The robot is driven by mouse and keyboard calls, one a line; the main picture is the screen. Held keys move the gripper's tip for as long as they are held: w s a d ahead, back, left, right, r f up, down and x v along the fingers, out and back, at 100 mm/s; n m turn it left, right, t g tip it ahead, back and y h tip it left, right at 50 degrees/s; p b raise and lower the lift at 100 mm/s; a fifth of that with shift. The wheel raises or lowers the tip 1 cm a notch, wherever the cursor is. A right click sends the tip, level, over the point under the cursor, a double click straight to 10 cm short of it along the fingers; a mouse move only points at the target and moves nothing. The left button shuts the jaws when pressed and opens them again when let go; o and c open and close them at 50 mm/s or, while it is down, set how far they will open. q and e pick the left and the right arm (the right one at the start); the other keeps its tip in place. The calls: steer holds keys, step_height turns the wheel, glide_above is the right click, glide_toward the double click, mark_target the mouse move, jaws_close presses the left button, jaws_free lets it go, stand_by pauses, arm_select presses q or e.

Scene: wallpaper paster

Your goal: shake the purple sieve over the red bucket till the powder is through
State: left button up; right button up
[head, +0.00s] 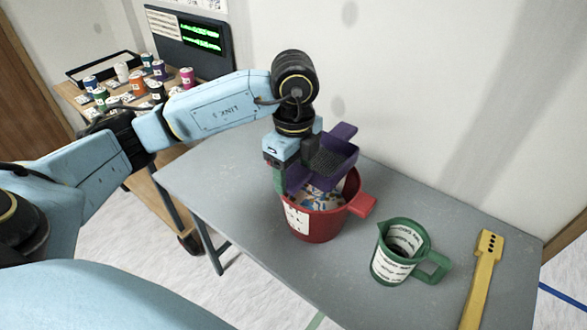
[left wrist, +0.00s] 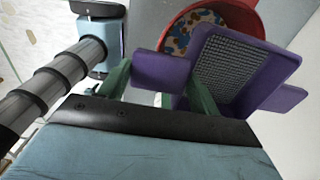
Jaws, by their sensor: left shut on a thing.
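The purple sieve (head: 331,160) is a square frame with a grey mesh bottom and tabs on its sides. My left gripper (head: 283,170) is shut on the sieve and holds it above the red bucket (head: 318,222). In the left wrist view the green fingers of my left gripper (left wrist: 160,88) are at the sieve's near side, and the sieve (left wrist: 270,64) shows bare mesh with no clear powder on it. The red bucket (left wrist: 249,12) lies beyond it, with multicoloured contents inside. My right gripper is not in view.
A green measuring jug (head: 396,254) with dark contents stands right of the bucket on the grey table (head: 235,190). A yellow bar-shaped tool (head: 484,275) lies at the table's right end. A wooden side table (head: 162,150) at back left holds several small coloured cans.

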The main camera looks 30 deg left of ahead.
arm_select(q)
steer(key=shift+r+p, duration=1.6)
steer(key=shift+r, duration=0.7)
steer(key=shift+f, duration=0.1)
